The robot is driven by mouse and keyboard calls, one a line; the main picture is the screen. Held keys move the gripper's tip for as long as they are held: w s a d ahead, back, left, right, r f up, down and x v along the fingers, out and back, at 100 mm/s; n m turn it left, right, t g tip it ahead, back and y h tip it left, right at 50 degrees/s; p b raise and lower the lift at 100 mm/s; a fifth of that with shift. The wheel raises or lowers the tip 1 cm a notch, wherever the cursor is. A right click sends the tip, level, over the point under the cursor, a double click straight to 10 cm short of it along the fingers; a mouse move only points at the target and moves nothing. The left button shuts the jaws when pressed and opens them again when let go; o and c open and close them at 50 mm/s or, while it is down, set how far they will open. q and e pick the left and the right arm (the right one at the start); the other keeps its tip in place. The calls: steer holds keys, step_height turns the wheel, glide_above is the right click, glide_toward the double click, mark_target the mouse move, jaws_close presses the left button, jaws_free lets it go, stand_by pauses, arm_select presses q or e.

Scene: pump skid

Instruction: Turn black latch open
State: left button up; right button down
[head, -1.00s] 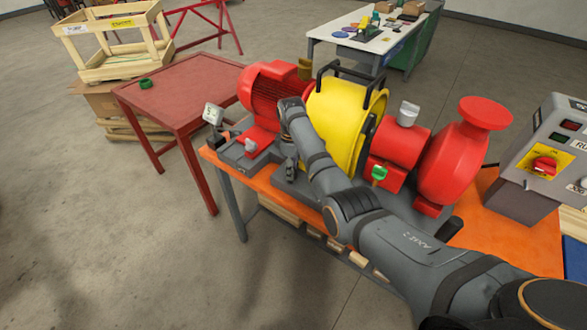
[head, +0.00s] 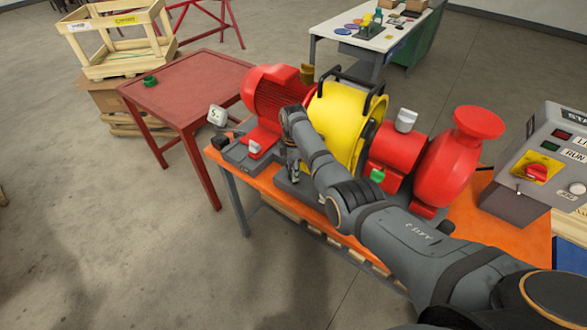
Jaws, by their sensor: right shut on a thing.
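The yellow round guard (head: 334,118) with black handles on top stands in the middle of the pump skid, between the red motor (head: 274,97) and the red pump (head: 447,165). My right arm reaches across the skid from the lower right. My right gripper (head: 293,174) points down at the left front foot of the guard, low over the grey base. It is shut on a small part there, which I take to be the black latch. The latch itself is hidden by the fingers and wrist, so its angle cannot be seen. My left gripper is out of view.
A control box (head: 540,165) with a red knob stands at the right on the orange bench top (head: 490,236). A red table (head: 185,85) with a green ring stands at the left.

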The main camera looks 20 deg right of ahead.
stand_by(0.3)
steer(key=c, duration=0.8)
jaws_free()
steer(key=shift+r, duration=0.1)
step_height(320, 180, up, 12)
